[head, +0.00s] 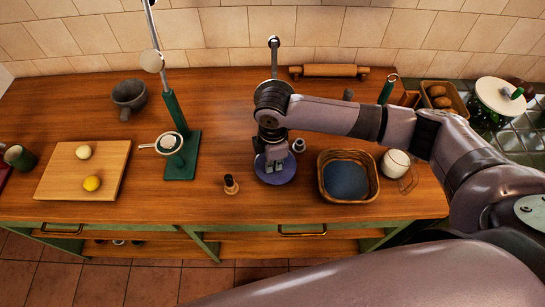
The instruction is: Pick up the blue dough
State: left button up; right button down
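My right gripper (274,166) points down over a round, flat blue-purple disc (289,176) on the wooden counter. Its two fingertips look close together, and I cannot tell whether they are open or shut, or whether anything is between them. No separate blue dough ball shows clearly; the gripper hides the middle of the disc, and I cannot tell whether the disc is a plate or the dough. A pale ball (83,152) and a yellow ball (92,183) lie on the cutting board (70,176) at the left. My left gripper is not in view.
A wicker basket (324,192) with a dark blue inside stands right of the disc, with a white jar (396,162) beyond. A green stand (181,168) and a small dark-topped bottle (231,184) are left. A rolling pin (329,71) lies behind. Counter between board and stand is clear.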

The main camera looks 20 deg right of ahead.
jog(key=shift+s, duration=0.2)
jog(key=c, duration=2.4)
grip_release()
jog(key=shift+w, duration=0.2)
jog(key=c, duration=1.7)
grip_release()
jog(key=shift+f, duration=0.1)
notch_tip(320, 180, up, 12)
jog(key=shift+r, duration=0.1)
jog(key=shift+c, duration=0.4)
